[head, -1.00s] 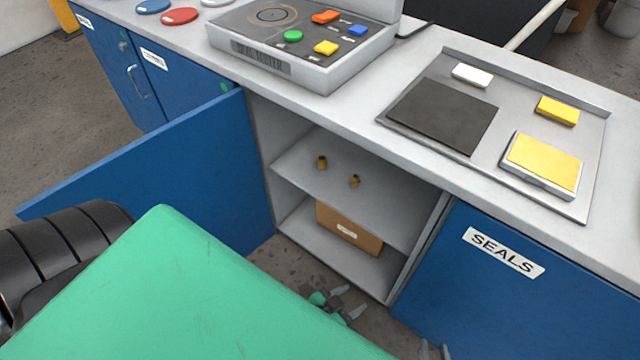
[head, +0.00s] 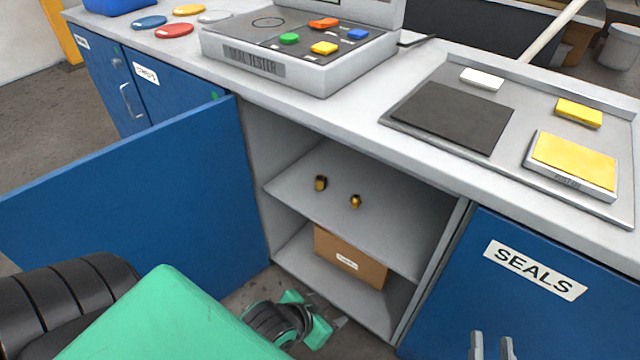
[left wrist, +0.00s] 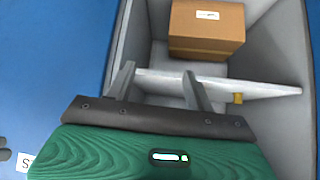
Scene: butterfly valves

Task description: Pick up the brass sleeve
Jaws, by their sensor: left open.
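Two small brass pieces stand apart on the upper shelf (head: 400,235) of the open cabinet, a left one (head: 321,183) and a right one (head: 356,201). They are too small to tell which is the sleeve. One brass piece (left wrist: 238,98) shows by the shelf edge in the left wrist view. My left gripper (head: 334,318) is low in front of the cabinet, partly hidden by my green arm. In the left wrist view its fingers (left wrist: 158,70) are apart and empty. My right gripper (head: 491,347) shows two separated fingertips before the SEALS door.
A cardboard box (head: 350,256) sits on the lower shelf. The open blue door (head: 130,200) stands out on the left; the closed SEALS door (head: 530,300) is on the right. The worktop above carries a seal tester (head: 290,65) and a grey tray (head: 515,165).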

